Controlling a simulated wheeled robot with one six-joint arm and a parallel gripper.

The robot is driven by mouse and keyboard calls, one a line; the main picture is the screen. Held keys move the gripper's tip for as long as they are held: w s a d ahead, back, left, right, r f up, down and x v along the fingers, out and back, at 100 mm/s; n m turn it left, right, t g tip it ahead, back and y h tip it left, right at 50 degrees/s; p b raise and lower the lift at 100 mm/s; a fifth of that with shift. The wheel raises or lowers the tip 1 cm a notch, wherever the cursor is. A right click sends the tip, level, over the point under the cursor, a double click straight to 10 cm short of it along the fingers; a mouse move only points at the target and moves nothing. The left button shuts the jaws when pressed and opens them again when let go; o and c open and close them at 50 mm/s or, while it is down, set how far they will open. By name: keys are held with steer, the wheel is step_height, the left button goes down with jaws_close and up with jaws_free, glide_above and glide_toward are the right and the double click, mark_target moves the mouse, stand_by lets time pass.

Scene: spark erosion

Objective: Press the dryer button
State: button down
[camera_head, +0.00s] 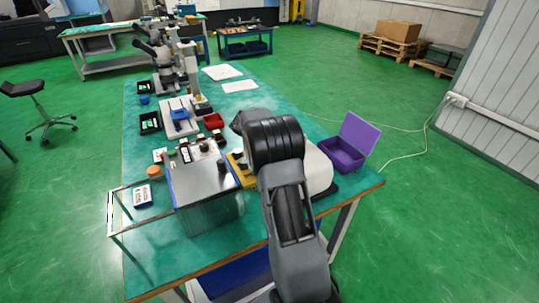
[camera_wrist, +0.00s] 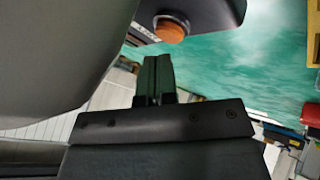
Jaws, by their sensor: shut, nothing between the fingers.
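A round orange-brown button (camera_wrist: 172,30) sits on the end of a dark grey housing (camera_wrist: 205,12) at the top of the wrist view. This housing looks like the dryer, though no label can be read. My gripper (camera_wrist: 157,62) is shut and empty. Its fingertips show just below and a little left of the button in the picture, with a gap between them; the depth of that gap is hard to tell. My gripper and the button are hidden there.
A steel box (camera_head: 205,180) with small parts on top stands left of my arm, beside a metal frame (camera_head: 125,215). An open purple box (camera_head: 345,152) stands at the table's right edge. Microscopes (camera_head: 185,65) stand farther back.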

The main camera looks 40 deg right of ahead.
steer(key=shift+s+a+f, duration=0.1)
steer(key=shift+s+f, duration=0.15)
steer(key=shift+f, duration=0.25)
steer(key=shift+s+f, duration=0.2)
steer(key=shift+f, duration=0.25)
steer(key=shift+w+r+p, duration=0.1)
steer(key=shift+r+p, duration=0.4)
steer(key=shift+r, duration=0.3)
step_height(320, 180, up, 3)
steer(key=shift+r+p, duration=0.1)
steer(key=shift+p, duration=0.55)
steer(key=shift+r, duration=0.4)
steer(key=shift+r, duration=0.1)
